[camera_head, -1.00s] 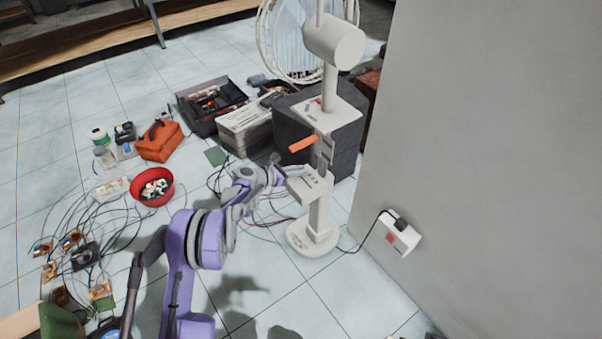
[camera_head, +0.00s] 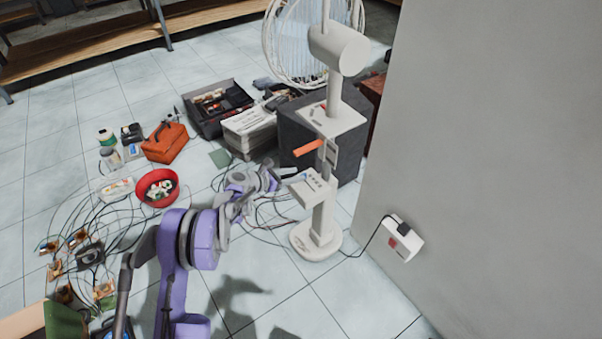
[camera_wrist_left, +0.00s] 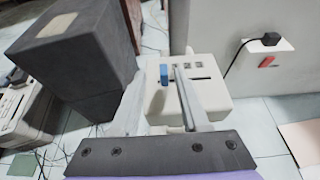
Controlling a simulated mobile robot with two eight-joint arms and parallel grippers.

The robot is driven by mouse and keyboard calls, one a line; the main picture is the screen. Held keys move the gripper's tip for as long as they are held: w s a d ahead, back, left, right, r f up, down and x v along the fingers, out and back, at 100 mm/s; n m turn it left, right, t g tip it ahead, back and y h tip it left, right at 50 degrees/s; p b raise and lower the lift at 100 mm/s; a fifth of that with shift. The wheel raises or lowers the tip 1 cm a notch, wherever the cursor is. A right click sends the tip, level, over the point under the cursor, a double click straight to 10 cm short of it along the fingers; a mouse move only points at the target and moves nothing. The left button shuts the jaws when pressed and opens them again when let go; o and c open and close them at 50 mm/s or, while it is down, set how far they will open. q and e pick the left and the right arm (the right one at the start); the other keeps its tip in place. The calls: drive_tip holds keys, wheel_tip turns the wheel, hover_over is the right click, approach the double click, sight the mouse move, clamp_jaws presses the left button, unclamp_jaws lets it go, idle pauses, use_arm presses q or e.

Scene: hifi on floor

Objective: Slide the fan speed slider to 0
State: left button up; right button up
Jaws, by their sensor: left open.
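The pale pedestal fan (camera_head: 338,50) stands beside the wall. Its lower control box (camera_head: 303,194) is on the pole, and it also shows in the left wrist view (camera_wrist_left: 211,90). In the left wrist view a blue slider knob (camera_wrist_left: 164,74) sits on the box's top, near its left edge, with small square buttons to its right. My left gripper (camera_wrist_left: 159,72) is open, its fingers either side of the blue knob in the picture; contact cannot be told. In the head view my left gripper (camera_head: 282,178) is at the box's left side. My right gripper is not in view.
A dark grey block (camera_head: 350,150) stands behind the fan. The wall (camera_head: 490,150) with a white socket box (camera_head: 402,240) is on the right. Cables and a red bowl (camera_head: 157,187) lie left.

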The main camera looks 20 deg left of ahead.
use_arm(q)
drive_tip(key=p+v, duration=0.1)
drive_tip(key=v, duration=0.5)
drive_tip(key=shift+s+a+r, duration=0.2)
drive_tip(key=shift+s+a, duration=0.05)
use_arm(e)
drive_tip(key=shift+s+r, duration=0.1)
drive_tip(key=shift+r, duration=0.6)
use_arm(q)
drive_tip(key=shift+d+r, duration=0.1)
